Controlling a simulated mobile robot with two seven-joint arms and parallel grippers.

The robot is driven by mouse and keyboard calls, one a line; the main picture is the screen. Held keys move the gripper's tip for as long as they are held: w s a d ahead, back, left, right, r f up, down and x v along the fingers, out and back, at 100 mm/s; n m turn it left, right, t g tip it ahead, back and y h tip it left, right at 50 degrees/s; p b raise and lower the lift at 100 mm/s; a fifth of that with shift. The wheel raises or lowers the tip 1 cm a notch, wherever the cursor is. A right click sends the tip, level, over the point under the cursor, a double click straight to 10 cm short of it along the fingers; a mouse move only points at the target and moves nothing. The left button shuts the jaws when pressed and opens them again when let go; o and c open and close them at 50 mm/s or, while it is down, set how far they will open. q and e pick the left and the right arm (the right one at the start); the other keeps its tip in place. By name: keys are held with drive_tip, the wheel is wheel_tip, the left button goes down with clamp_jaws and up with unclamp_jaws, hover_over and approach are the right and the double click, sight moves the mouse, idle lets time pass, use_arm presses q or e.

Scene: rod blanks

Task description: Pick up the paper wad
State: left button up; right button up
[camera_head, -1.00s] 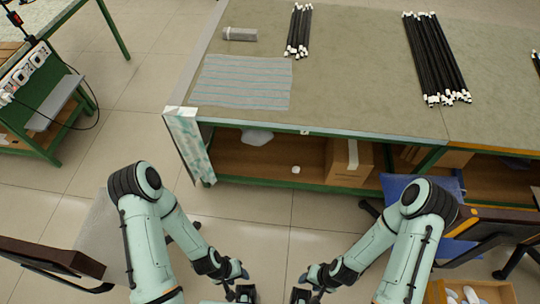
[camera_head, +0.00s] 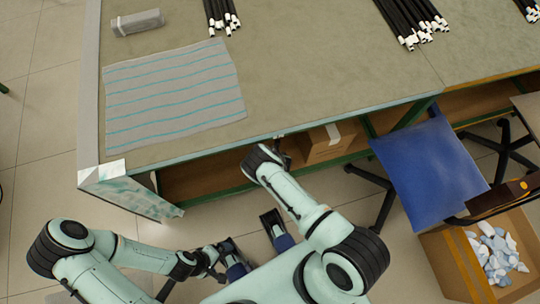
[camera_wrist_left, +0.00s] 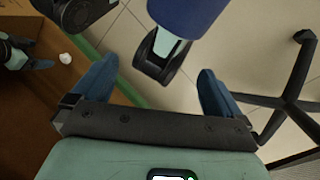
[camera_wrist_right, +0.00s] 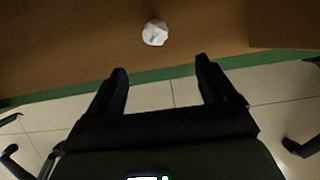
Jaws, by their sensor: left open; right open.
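The paper wad (camera_wrist_right: 155,32) is a small white crumpled ball on the brown lower shelf under the workbench. It also shows in the left wrist view (camera_wrist_left: 65,57). In the head view it is hidden. My right gripper (camera_wrist_right: 162,74) is open and empty, with the wad ahead of its fingertips, roughly centred between them and apart from them. My left gripper (camera_head: 214,262) is open and empty over the floor in front of the bench.
The bench top (camera_head: 290,70) bears a striped cloth (camera_head: 172,88), a grey block (camera_head: 138,22) and bundles of black rods (camera_head: 222,14). A cardboard box (camera_head: 318,146) stands on the shelf. A blue chair (camera_head: 430,170) and a carton of crumpled pieces (camera_head: 450,265) are at the right.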

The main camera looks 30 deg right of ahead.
drive_tip(key=shift+n, duration=0.4)
drive_tip(key=b+x, duration=0.4)
drive_tip(key=x, duration=0.4)
drive_tip(key=shift+w+a+f, duration=0.1)
drive_tip(key=shift+w+a, duration=0.05)
drive_tip(key=shift+w, duration=0.05)
drive_tip(key=b+x, duration=0.3)
drive_tip(key=x, duration=0.2)
drive_tip(key=shift+a+b, duration=0.15)
drive_tip(key=shift+b, duration=0.25)
drive_tip(key=shift+w+f, duration=0.1)
use_arm(q)
drive_tip(key=w+a+f+t+y, duration=0.1)
drive_tip(key=w+a+f+t, duration=0.1)
drive_tip(key=w+f, duration=0.5)
drive_tip(key=shift+w+a+f+t, duration=0.4)
drive_tip(key=shift+a+f, duration=0.15)
drive_tip(key=shift+f, duration=0.2)
use_arm(e)
drive_tip(key=c, duration=1.1)
